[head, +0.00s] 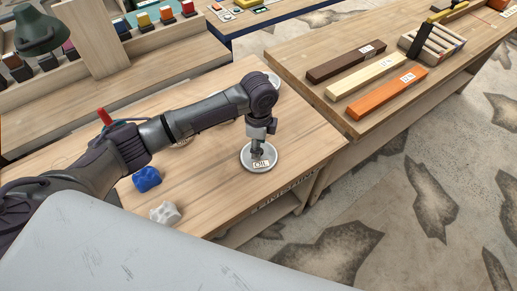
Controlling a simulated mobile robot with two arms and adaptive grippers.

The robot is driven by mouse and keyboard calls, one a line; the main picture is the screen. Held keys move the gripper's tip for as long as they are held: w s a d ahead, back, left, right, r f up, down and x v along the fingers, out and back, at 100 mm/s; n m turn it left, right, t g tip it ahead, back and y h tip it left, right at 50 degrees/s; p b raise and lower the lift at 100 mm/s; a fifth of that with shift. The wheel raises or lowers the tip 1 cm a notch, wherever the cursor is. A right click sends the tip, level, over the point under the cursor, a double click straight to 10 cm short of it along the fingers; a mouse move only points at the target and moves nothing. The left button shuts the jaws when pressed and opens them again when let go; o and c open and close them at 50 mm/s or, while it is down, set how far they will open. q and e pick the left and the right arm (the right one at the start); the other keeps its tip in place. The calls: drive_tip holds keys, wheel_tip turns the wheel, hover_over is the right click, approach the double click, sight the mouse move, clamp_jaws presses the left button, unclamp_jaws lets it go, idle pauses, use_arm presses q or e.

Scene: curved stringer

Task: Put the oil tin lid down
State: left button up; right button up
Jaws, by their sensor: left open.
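A round, pale metal piece with a raised rim and a label reading OIL (272,160) sits on the wooden bench near its right front corner. I take it for the oil tin lid, but cannot tell whether a tin is under it. My left gripper (257,152) points down over its middle, with its fingertips at or just above the label. The left gripper is open. Whether the fingers touch the piece is too small to tell. My right gripper is not in view.
Another round pale piece (274,79) lies behind my left wrist, partly hidden. A blue lump (146,179) and a white lump (165,213) lie to the left on the bench (215,190).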

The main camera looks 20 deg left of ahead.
use_arm(q)
wheel_tip(320, 180, up, 10)
drive_tip(key=shift+f+b, duration=0.25)
drive_tip(key=shift+b, duration=0.05)
idle(0.4)
